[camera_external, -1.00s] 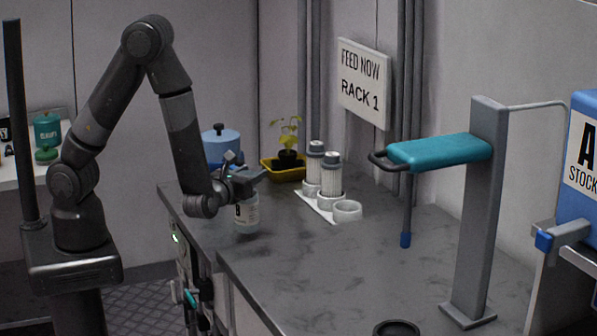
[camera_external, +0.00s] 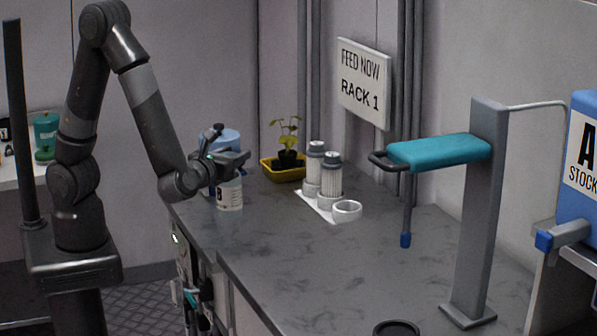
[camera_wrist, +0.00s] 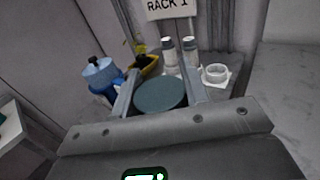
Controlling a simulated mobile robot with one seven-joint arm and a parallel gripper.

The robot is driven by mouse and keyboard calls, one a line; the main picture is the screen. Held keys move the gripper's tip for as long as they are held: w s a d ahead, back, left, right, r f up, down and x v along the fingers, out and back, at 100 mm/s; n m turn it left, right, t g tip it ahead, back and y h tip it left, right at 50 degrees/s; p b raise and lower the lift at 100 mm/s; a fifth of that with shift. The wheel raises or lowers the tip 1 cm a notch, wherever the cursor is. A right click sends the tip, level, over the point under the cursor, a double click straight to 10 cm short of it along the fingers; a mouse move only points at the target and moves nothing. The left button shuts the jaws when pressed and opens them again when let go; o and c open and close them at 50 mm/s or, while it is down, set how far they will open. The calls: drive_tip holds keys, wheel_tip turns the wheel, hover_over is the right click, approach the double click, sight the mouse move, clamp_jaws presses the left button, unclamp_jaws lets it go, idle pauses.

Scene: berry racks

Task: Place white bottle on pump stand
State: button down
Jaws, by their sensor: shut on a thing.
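The white bottle (camera_external: 229,194), with a dark letter on its label, is upright below my gripper (camera_external: 230,164) at the counter's left end. My gripper is shut on its top. In the wrist view the bottle's round dark teal top (camera_wrist: 160,94) sits between the two fingers. I cannot tell whether its base touches the counter. The likely pump stand is a grey post (camera_external: 481,205) with a teal arm (camera_external: 440,151) and a hanging blue-tipped tube (camera_external: 405,240), far to the right. A dark round ring (camera_external: 397,328) shows at the bottom edge, partly cut off.
A white rack (camera_external: 322,212) holds two white cylinders and an empty ring (camera_external: 347,210). A yellow-potted plant (camera_external: 283,170) and a blue container (camera_external: 222,141) stand behind the gripper. The counter's middle (camera_external: 320,260) is clear. A blue stock box (camera_external: 580,190) is at right.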

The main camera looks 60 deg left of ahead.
drive_tip(key=w+a+r+m+t+h, duration=0.35)
drive_tip(key=w+r+h, duration=0.25)
drive_tip(key=w+r, duration=0.75)
drive_tip(key=w+a+r+m+h, duration=0.2)
drive_tip(key=a+r+m+h, duration=0.1)
drive_tip(key=a+r, duration=0.7)
drive_tip(key=a+h, duration=0.1)
drive_tip(key=a, duration=0.3)
drive_tip(key=shift+w+r, duration=0.2)
drive_tip(key=shift+w, duration=0.2)
drive_tip(key=shift+d+m, duration=0.15)
drive_tip(key=shift+m, duration=0.1)
